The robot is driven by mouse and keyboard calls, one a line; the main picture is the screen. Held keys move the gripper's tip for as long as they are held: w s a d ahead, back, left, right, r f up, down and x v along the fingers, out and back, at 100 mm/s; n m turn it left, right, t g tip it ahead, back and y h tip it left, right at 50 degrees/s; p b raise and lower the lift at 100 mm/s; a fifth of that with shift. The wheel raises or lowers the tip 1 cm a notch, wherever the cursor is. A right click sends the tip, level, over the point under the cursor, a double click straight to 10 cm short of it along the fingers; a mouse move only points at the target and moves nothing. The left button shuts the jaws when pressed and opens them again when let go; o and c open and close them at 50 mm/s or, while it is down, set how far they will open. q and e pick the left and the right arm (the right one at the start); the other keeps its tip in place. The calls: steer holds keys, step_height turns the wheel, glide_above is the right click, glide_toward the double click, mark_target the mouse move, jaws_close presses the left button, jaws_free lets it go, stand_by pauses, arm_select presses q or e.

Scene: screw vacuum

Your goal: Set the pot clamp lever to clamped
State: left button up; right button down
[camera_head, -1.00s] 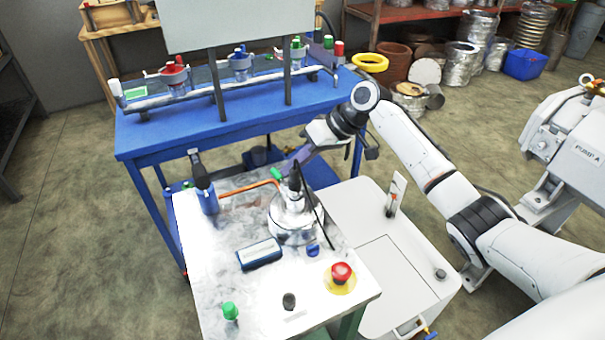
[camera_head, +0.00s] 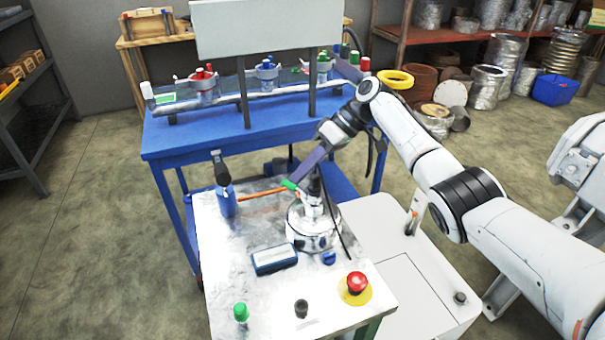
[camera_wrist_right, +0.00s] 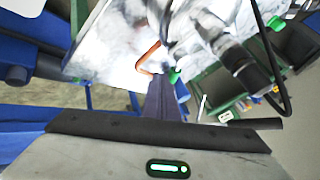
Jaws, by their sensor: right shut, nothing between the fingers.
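A silver pot (camera_head: 312,235) stands on the white worktop (camera_head: 225,280), with a dark upright fitting and a black cable on its top. A short green-tipped piece (camera_head: 289,185) shows behind the pot, by the end of an orange tube (camera_head: 262,194). It also shows in the right wrist view (camera_wrist_right: 175,76). Which part is the clamp lever, I cannot tell for certain. My right gripper (camera_head: 296,179) is shut and empty, its purple fingers pointing down at the green tip. In the right wrist view the fingertips (camera_wrist_right: 163,82) overlap or nearly touch it. My left gripper is out of view.
A blue cylinder with a black handle (camera_head: 226,198) stands left of the pot. A dark blue box (camera_head: 275,260), red button (camera_head: 357,283), black knob (camera_head: 301,309) and green knob (camera_head: 240,313) occupy the worktop. A blue bench (camera_head: 180,140) lies behind.

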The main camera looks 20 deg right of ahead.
steer(key=shift+a, duration=0.45)
steer(key=shift+a+p, duration=0.5)
steer(key=shift+a, duration=0.15)
steer(key=shift+s+a, duration=0.1)
steer(key=shift+a, duration=0.05)
stand_by(1.0)
